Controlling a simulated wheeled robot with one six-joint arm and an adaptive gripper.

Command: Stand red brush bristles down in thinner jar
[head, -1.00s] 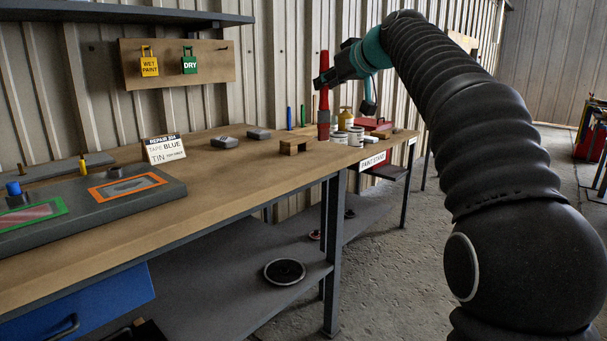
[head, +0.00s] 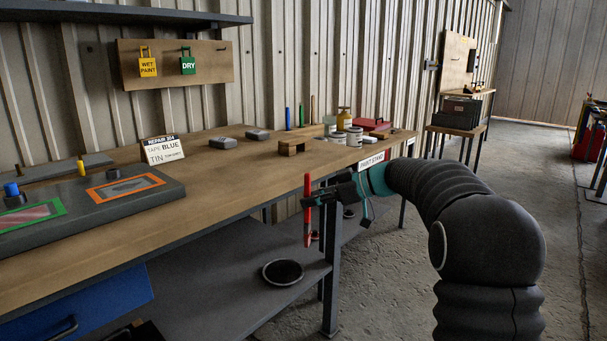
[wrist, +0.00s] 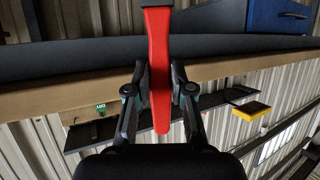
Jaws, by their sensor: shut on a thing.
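A pale, see-through jar (head: 330,122), perhaps the thinner jar, stands at the bench's far end, well apart from the brush. Its inside cannot be made out.
White tins (head: 354,136), a yellow bottle (head: 344,117) and a red case (head: 376,124) crowd the far end. A small wooden block (head: 292,146) stands nearer, with upright blue and green sticks behind. The bench (head: 235,175) is clear in its middle front.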

